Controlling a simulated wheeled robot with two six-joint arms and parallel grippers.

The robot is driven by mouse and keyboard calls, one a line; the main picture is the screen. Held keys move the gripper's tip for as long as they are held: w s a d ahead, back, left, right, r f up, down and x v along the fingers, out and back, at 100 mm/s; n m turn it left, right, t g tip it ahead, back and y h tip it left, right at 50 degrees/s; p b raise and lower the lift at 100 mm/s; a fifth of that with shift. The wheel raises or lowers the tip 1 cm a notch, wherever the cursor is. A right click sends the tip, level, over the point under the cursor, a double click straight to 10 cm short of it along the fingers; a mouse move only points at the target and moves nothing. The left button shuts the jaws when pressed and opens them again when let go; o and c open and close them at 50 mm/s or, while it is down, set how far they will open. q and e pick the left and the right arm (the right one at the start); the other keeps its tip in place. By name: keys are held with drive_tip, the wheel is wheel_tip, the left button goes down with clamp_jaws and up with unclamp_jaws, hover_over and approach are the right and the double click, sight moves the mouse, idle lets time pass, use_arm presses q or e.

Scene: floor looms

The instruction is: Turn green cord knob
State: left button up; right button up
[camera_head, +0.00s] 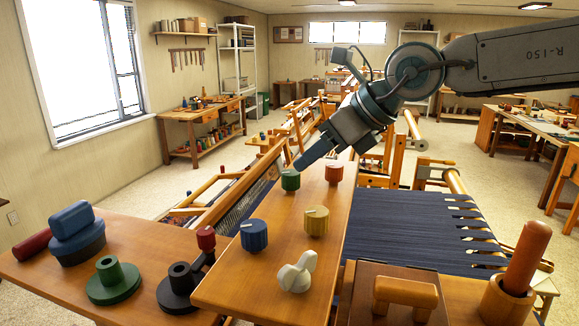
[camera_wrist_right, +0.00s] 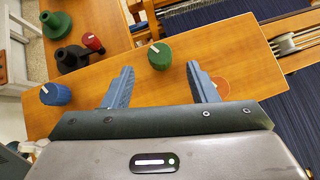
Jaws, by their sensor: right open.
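The green cord knob (camera_head: 290,180) stands on the far end of the raised wooden panel (camera_head: 240,288), with a pale pointer mark on top. In the right wrist view the green knob (camera_wrist_right: 160,56) lies between and just ahead of the two fingertips. My right gripper (camera_head: 303,164) is open and empty, angled down just above the green knob in the head view. Its two blue-grey fingers (camera_wrist_right: 160,70) are spread apart, and I see no contact with the knob. My left gripper is out of view.
An orange knob (camera_head: 334,173) is right of the green one, partly hidden by a finger in the wrist view. Yellow (camera_head: 317,222), blue (camera_head: 253,236) and white (camera_head: 297,273) knobs stand nearer. Green (camera_head: 114,284) and black (camera_head: 180,290) round-based pieces sit left.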

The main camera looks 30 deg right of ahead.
sight(291, 172)
drive_tip(key=p+x, duration=0.1)
drive_tip(key=x, duration=0.4)
drive_tip(key=shift+w+a, duration=0.1)
drive_tip(key=shift+w, duration=0.1)
drive_tip(key=shift+w+a+f+p, duration=0.2)
drive_tip(key=shift+w+f+p, duration=0.2)
drive_tip(key=shift+f+p, duration=0.05)
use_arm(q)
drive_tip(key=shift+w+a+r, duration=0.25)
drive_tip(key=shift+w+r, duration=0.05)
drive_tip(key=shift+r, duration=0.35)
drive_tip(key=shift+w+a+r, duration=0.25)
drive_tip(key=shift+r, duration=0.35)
use_arm(e)
drive_tip(key=shift+w+f, duration=0.15)
drive_tip(key=shift+f, duration=0.1)
